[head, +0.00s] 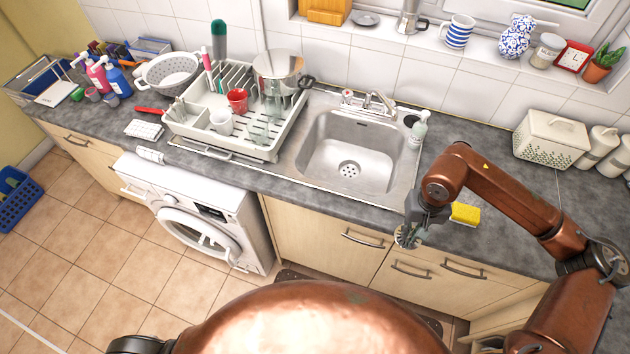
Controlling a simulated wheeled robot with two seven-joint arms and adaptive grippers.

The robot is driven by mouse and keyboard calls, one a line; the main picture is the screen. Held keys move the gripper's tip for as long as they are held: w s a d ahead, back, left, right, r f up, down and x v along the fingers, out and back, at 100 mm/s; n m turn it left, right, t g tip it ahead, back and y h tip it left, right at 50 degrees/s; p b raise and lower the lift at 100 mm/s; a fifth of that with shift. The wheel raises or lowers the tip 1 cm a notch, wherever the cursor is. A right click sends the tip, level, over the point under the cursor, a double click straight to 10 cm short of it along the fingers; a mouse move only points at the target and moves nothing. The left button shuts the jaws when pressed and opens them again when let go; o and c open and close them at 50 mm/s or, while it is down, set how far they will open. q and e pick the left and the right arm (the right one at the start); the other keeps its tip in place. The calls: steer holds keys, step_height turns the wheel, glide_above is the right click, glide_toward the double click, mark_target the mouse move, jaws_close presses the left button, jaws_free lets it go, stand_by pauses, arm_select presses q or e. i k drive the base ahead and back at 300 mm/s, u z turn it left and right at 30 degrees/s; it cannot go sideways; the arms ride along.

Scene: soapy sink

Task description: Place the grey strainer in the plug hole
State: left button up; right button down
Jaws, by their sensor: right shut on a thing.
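My right gripper (412,229) is at the front edge of the worktop, to the right of and in front of the sink. It is shut on a small round grey piece, which looks like the grey strainer (403,239). The fingers partly cover the strainer, and it looks tilted. The plug hole (349,169) is a round, light fitting with dark holes in the floor of the steel sink (325,172). The strainer is apart from it, outside the basin. My left gripper is not in view.
A yellow sponge (465,214) lies on the worktop just right of my gripper. A soap bottle (418,131) stands at the sink's right edge, and the tap (381,101) is behind the basin. A loaded dish rack (272,144) stands left. The basin looks empty.

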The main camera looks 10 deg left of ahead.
mark_target(349, 172)
steer(key=u, duration=4.2)
steer(key=i, duration=0.1)
steer(key=z, duration=3.3)
steer(key=i, duration=1.2)
steer(key=z, duration=0.4)
